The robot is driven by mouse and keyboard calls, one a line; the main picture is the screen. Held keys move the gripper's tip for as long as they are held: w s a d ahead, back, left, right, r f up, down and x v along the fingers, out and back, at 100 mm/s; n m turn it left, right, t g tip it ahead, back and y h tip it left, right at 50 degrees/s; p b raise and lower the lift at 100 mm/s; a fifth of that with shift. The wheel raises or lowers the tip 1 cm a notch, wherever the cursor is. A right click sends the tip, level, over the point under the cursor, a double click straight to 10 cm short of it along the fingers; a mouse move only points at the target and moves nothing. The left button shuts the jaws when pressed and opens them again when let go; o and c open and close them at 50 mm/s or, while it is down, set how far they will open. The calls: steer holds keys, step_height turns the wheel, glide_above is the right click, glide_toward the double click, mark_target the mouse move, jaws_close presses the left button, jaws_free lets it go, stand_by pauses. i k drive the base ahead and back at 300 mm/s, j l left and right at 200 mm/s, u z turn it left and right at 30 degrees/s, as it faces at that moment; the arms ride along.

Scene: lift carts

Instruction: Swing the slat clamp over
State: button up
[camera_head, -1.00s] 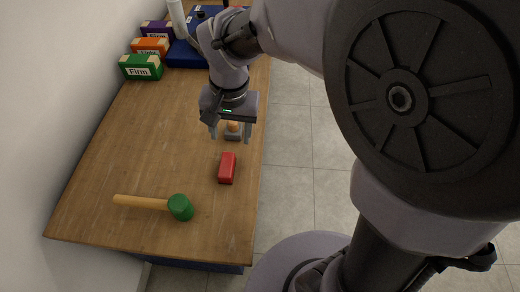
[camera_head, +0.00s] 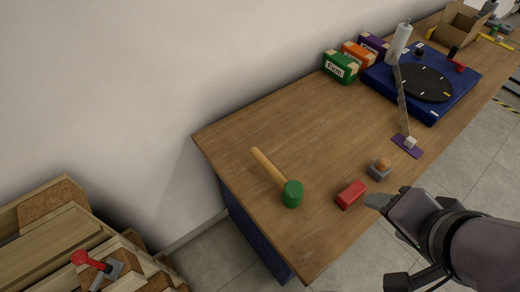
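A clamp with a red ball knob and short red arm (camera_head: 88,259) sits on a grey metal bracket (camera_head: 106,275) at the lower left. It is fixed on a stack of wooden slats (camera_head: 45,247). The red arm points up and to the left. My gripper (camera_head: 390,219) is at the lower right, by the front edge of the workbench, far from the clamp. Its fingers look apart, with nothing seen between them.
The wooden workbench (camera_head: 245,150) stands between the clamp and my gripper. On it are a green-headed mallet (camera_head: 292,194), a red block (camera_head: 351,194), a small grey block with an orange knob (camera_head: 380,168), several labelled boxes and a blue turntable base (camera_head: 432,107). Floor shows between slats and bench.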

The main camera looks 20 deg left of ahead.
mark_target(80, 258)
steer(key=l+u, duration=0.15)
steer(key=u, duration=2.9)
steer(key=i+j+u, duration=0.15)
steer(key=i+j, duration=0.45)
